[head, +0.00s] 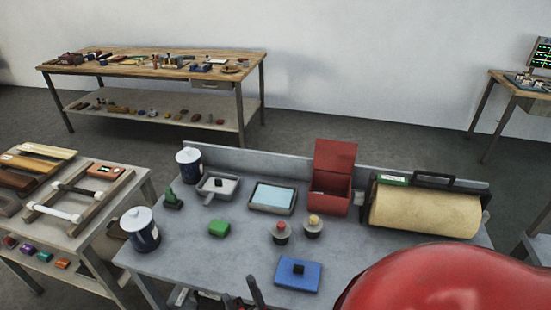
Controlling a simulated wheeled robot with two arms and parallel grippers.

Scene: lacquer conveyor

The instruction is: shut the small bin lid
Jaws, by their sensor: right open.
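The small red bin (328,198) stands near the back of the grey bench. Its red lid (335,158) stands upright at the bin's back edge, so the bin is open. My right gripper (244,294) shows at the bottom edge of the head view, only its dark fingertips in sight. Its fingers are apart, with nothing seen between them. It is in front of and left of the bin, well away from it. My left gripper is not in view.
A yellowish roll (425,210) in a dark holder stands right of the bin. A light-blue tray (271,198) is to its left. Two round-knobbed pieces (281,233) (313,227) and a blue block (297,275) lie in front. A large red shape covers the bench's front right.

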